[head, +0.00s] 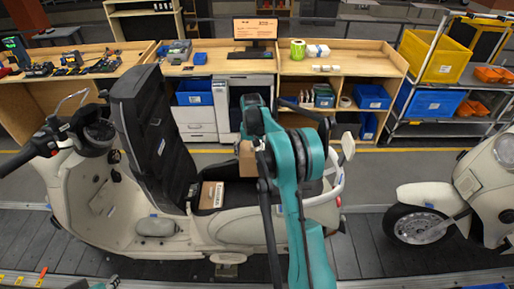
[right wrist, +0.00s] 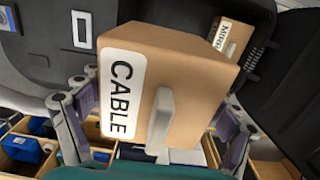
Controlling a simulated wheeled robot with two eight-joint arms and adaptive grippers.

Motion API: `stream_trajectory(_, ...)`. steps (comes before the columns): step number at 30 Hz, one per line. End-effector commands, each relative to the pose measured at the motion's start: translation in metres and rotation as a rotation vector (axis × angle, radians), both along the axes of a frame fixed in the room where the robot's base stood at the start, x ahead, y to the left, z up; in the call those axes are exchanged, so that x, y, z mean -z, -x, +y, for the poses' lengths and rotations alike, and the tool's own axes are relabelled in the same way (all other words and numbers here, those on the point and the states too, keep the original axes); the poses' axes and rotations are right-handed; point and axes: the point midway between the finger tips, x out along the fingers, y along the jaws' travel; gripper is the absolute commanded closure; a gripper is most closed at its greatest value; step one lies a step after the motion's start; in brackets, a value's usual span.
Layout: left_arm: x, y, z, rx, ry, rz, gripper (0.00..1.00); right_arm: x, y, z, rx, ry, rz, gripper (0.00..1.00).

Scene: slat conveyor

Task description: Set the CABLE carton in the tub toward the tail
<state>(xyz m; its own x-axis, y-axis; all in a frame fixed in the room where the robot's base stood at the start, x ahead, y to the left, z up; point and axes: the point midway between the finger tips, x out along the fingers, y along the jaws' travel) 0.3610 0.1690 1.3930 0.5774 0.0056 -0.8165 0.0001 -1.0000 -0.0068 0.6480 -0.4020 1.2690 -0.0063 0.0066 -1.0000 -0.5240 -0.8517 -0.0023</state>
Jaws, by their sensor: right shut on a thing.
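The CABLE carton (right wrist: 165,85) is a brown box with a white label; it also shows in the head view (head: 247,160), partly behind my teal right arm. My right gripper (right wrist: 155,122) is shut on it, one finger on each side. It is held above the open black under-seat tub (head: 313,189) of the cream scooter, whose tail is at the right. A second brown carton (head: 211,195) rests at the front part of the tub, near the raised seat. Its label starts "MIRR" in the right wrist view (right wrist: 232,38). My arm hides the tub's middle.
The raised black seat (head: 148,135) stands upright left of the held carton. A grab rail (head: 336,185) borders the tail. Another scooter (head: 470,200) stands to the right on the slat conveyor (head: 365,262). Workbenches with blue bins line the back.

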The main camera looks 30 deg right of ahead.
Motion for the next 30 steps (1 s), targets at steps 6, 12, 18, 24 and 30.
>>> stream_trajectory(6,0.009,0.001,0.0,0.0,0.0,0.001,0.66,0.017,0.0,0.001,-0.001,0.0,0.0,0.49)
stream_trajectory(12,0.019,0.0,0.0,0.0,0.0,0.0,0.66,0.038,0.0,0.001,-0.001,0.0,0.0,0.49)
stream_trajectory(18,0.028,0.0,0.0,0.0,0.0,0.0,0.66,0.059,0.0,0.001,-0.001,0.0,0.0,0.49)
stream_trajectory(24,0.037,0.001,0.0,0.0,0.0,0.0,0.66,0.08,0.001,0.001,-0.001,0.0,0.0,0.49)
stream_trajectory(30,0.045,0.001,0.0,0.0,0.0,0.0,0.66,0.101,0.001,0.001,-0.001,0.0,0.0,0.49)
